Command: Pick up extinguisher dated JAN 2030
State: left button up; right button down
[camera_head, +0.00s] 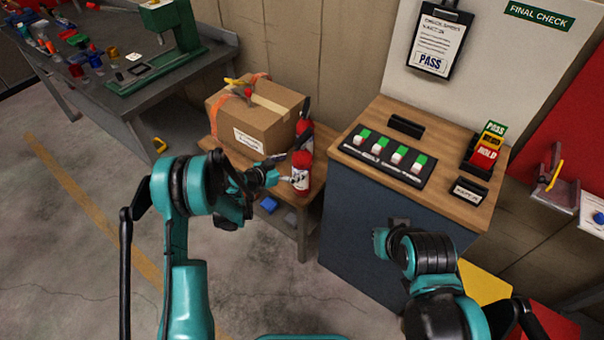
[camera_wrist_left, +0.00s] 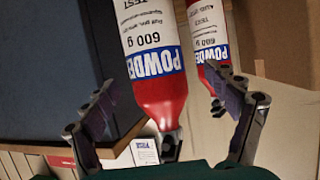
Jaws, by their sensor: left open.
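A red extinguisher (camera_head: 300,181) with a white label stands at the front corner of a low wooden table. A second red extinguisher (camera_head: 306,135) stands behind it, beside the box. My left gripper (camera_head: 286,165) is at the front one. In the left wrist view the open fingers of my left gripper (camera_wrist_left: 168,95) lie on either side of the nearer extinguisher (camera_wrist_left: 156,95), apart from it. The farther extinguisher (camera_wrist_left: 209,45) shows behind the right finger. The labels read "POWDER" and "600 g"; I cannot read a date. My right arm is low right; its fingers are not clear.
A taped cardboard box (camera_head: 255,115) fills much of the low table (camera_head: 288,210). A blue cabinet with a wooden top (camera_head: 455,180) stands close on the right, carrying a switch panel (camera_head: 388,155). A grey workbench (camera_head: 130,110) stands at the upper left. Floor in front is open.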

pick_arm(q)
jog(key=b+x, duration=0.1)
jog(key=x, duration=0.3)
jog(key=shift+s+d+r, duration=0.1)
jog(key=shift+s+d, duration=0.05)
jog(key=shift+d, duration=0.1)
jog(key=shift+d+b, duration=0.15)
jog(key=shift+b, duration=0.15)
jog(key=c, duration=2)
jog(key=shift+r, duration=0.1)
